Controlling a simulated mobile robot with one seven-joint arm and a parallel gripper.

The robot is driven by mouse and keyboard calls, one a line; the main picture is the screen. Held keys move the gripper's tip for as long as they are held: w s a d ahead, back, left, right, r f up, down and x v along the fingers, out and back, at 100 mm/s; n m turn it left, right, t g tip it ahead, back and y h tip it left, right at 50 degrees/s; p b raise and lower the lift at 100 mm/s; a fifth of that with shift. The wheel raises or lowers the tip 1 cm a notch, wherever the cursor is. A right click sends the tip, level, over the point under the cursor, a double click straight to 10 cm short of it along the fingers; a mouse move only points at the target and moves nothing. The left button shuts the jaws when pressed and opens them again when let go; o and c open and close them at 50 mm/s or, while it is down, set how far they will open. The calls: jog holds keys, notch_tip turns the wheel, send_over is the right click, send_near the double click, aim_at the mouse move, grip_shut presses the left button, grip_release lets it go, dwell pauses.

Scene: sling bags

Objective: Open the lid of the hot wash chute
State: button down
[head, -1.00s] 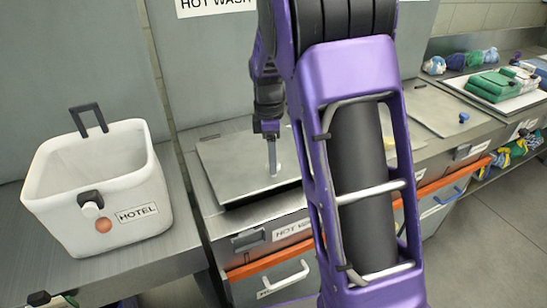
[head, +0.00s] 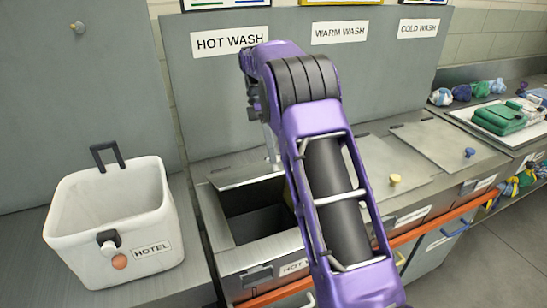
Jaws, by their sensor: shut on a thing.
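The hot wash chute (head: 228,230) stands below the HOT WASH sign (head: 229,41), left of the other chutes. Its mouth is uncovered at the front and looks dark inside. Its grey metal lid (head: 238,177) is tilted up at the back of the mouth, its front edge raised. My gripper (head: 271,158) is at the lid's upper edge, shut on the lid's knob. The knob itself and much of the fingers are hidden behind my purple arm, which also covers the chute's right side.
A white HOTEL bin (head: 108,225) stands on the counter at left. The warm wash lid with a yellow knob (head: 395,180) and the cold wash lid with a blue knob (head: 470,153) lie shut at right. Folded green bags (head: 499,118) lie further right.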

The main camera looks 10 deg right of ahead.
jog(key=shift+w+r, duration=0.25)
dwell(0.3)
jog(key=shift+c, duration=1.8)
grip_release()
jog(key=shift+s+f, duration=0.1)
